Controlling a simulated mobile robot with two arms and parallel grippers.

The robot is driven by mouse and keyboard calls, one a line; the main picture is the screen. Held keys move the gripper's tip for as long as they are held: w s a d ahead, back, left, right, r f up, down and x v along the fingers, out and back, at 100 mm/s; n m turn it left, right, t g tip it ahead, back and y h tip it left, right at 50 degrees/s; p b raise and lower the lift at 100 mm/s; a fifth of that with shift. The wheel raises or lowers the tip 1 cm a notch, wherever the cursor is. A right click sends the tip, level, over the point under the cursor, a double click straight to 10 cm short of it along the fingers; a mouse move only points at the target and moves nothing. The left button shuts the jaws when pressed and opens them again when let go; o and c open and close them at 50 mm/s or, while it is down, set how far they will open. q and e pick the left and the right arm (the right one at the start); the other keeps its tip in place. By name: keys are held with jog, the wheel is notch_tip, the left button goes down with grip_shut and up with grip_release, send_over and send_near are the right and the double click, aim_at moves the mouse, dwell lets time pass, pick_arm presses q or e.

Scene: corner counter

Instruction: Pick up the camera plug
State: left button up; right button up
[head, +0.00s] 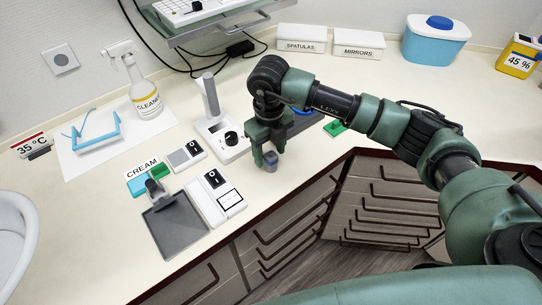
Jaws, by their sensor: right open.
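My right gripper (270,157) points down over the counter near its front edge, just right of a white device (232,150) with a black knob and an upright grey handle. The gripper is open; a small grey-blue piece shows at its tip, and I cannot tell whether that is a fingertip or a separate thing. I cannot clearly pick out the camera plug. A black box with cables (240,48) lies at the back under a grey shelf. My left gripper is not in view.
A grey tray device (178,228) and white switch boxes (216,197) stand left of the gripper. A spray bottle (144,92) stands behind. White boxes labelled SPATULAS (302,45) and MIRRORS (359,50) stand at the back. A green block (335,128) lies behind my right arm.

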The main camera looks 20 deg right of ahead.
jog(key=shift+f, duration=0.45)
jog(key=shift+c, duration=0.3)
grip_shut()
